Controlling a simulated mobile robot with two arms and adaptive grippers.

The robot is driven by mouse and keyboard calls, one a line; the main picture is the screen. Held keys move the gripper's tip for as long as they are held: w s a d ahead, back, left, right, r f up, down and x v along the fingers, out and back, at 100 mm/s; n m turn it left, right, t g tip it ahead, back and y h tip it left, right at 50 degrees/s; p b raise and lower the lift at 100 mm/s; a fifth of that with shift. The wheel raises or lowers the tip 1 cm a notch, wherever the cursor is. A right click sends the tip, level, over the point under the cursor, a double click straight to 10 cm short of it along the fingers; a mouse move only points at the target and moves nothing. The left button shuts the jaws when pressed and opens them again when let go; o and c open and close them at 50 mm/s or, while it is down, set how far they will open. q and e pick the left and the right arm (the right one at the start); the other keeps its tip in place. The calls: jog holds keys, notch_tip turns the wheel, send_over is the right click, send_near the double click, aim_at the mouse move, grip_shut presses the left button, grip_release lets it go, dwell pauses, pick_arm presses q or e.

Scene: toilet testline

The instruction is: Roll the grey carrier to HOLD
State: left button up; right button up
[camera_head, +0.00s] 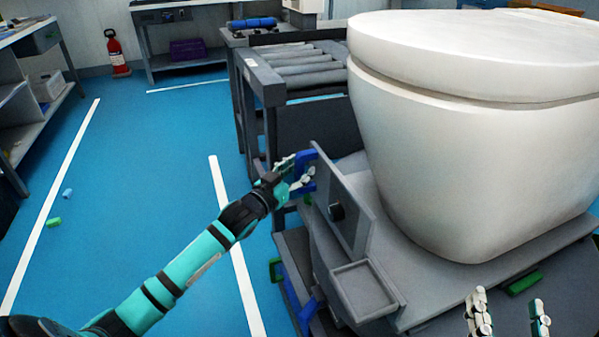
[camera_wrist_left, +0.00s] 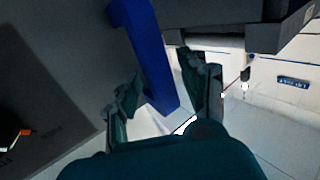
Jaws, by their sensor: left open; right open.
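The grey carrier (camera_head: 345,205) stands at centre right with a large white toilet (camera_head: 470,150) on it. A blue handle (camera_head: 304,172) is on the carrier's upright grey plate. My left gripper (camera_head: 298,170) is open at this handle. In the left wrist view the blue handle (camera_wrist_left: 150,60) runs between the two spread fingers; I cannot tell whether they touch it. My right gripper (camera_head: 509,318) is open and empty at the bottom right, in front of the carrier. No place marked HOLD can be made out.
A roller conveyor (camera_head: 300,65) stands behind the carrier, close to it. White lines (camera_head: 235,245) mark the blue floor, which is mostly clear at left. A small green piece (camera_head: 54,222) lies there.

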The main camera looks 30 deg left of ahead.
pick_arm(q)
jog(key=shift+w, duration=0.25)
grip_shut()
jog(key=shift+w+d+f, duration=0.1)
jog(key=shift+d, duration=0.05)
dwell(0.5)
